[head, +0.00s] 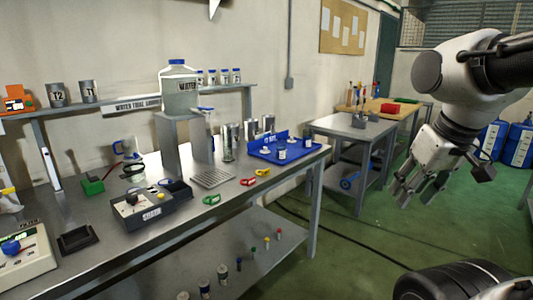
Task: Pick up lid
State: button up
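I cannot tell which lid is meant. A blue tray (300,152) at the bench's right end holds small white-and-blue items, too small to make out. My gripper (418,197) hangs in the air at the right, over the floor and well away from the bench. Its fingers are spread apart, with nothing seen between them.
The grey bench (240,208) carries a stirrer (150,207), metal cylinders (233,133), colored rings (211,200) and a balance (25,255). A second table (335,128) stands behind. Blue drums (492,140) stand at the far right.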

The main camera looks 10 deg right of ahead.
aim_at(265, 151)
jog(key=i+l+u, duration=0.2)
jog(key=u, duration=0.25)
jog(key=i+l+u, duration=0.25)
jog(key=u, duration=0.25)
jog(key=i+l, duration=0.2)
jog(key=l, duration=0.15)
jog(key=i+l+u, duration=0.1)
jog(key=l, duration=0.25)
jog(key=i+l, duration=0.25)
jog(key=l, duration=0.15)
jog(key=i+l+u, duration=0.1)
jog(key=l, duration=0.25)
jog(key=i+l, duration=0.25)
jog(key=l, duration=0.15)
jog(key=i+l+u, duration=0.1)
jog(key=l, duration=0.3)
jog(key=i+l, duration=0.2)
jog(key=l, duration=0.2)
